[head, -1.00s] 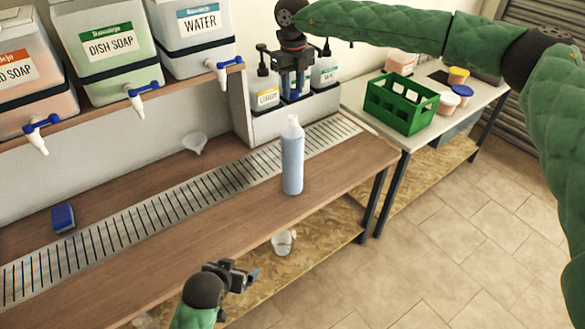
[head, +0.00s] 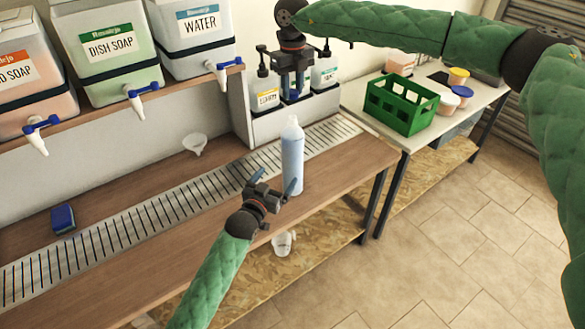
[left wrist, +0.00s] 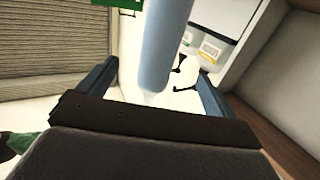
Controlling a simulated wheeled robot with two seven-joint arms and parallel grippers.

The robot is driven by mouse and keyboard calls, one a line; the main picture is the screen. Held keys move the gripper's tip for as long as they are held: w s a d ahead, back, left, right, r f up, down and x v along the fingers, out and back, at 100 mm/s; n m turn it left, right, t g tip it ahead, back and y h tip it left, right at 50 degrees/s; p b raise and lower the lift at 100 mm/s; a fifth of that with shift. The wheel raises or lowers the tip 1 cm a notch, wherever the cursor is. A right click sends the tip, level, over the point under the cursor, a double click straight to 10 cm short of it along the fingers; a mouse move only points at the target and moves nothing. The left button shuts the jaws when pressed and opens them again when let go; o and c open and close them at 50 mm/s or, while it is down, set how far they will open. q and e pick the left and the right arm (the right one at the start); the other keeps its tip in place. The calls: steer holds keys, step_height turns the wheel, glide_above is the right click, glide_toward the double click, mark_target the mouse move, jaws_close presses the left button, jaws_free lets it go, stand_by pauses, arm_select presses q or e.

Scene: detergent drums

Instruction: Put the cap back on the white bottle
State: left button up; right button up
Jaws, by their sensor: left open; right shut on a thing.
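A tall pale blue-white bottle (head: 292,165) with a narrow white top stands upright on the wooden counter, by the slatted drain strip. In the left wrist view the bottle (left wrist: 166,40) lies between the two finger lines. My left gripper (head: 275,186) is open, low beside the bottle's lower left, with one finger close to it; I cannot tell whether they touch. I cannot make out a loose cap.
Grey rack (head: 293,122) holds labelled pump bottles (head: 266,98). A white funnel (head: 195,145) and blue sponge (head: 63,219) lie on the counter. Detergent drums (head: 108,45) with taps line the shelf above. A green crate (head: 401,102) stands on the side table. A white cup (head: 283,243) sits below.

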mark_target(292, 156)
stand_by(0.3)
arm_select(q)
steer(key=x, duration=1.2)
steer(key=c, duration=1.5)
steer(key=shift+o, duration=0.2)
arm_select(e)
steer(key=shift+f, duration=2.45)
steer(key=shift+f, duration=0.9)
steer(key=shift+f, duration=0.55)
